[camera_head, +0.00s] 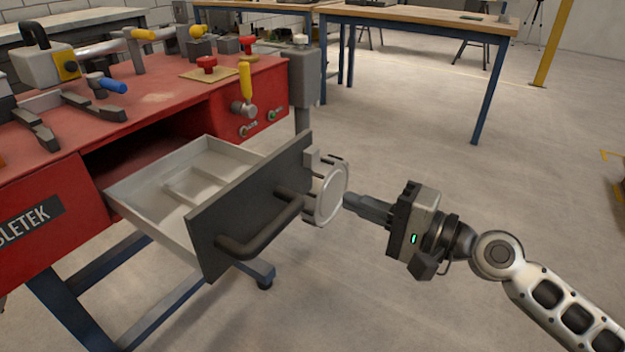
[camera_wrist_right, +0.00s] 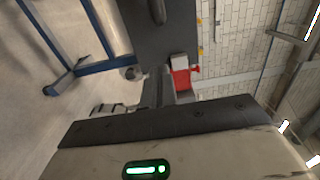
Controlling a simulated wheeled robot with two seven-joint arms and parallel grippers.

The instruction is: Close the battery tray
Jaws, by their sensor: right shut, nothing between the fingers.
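The battery tray (camera_head: 150,195) is a pale drawer pulled out of the red bench, with dividers inside and nothing else seen in it. Its dark front panel (camera_head: 215,222) carries a black bar handle (camera_head: 262,232). The panel also shows in the right wrist view (camera_wrist_right: 165,45). My right gripper (camera_head: 352,203) is shut and empty, to the right of the panel. Its fingertips point left towards a round, pale metal part (camera_head: 331,192) at the panel's right end. I cannot tell whether they touch it. My left gripper is not in view.
Wooden tables (camera_head: 420,14) stand behind. The floor to the right is clear.

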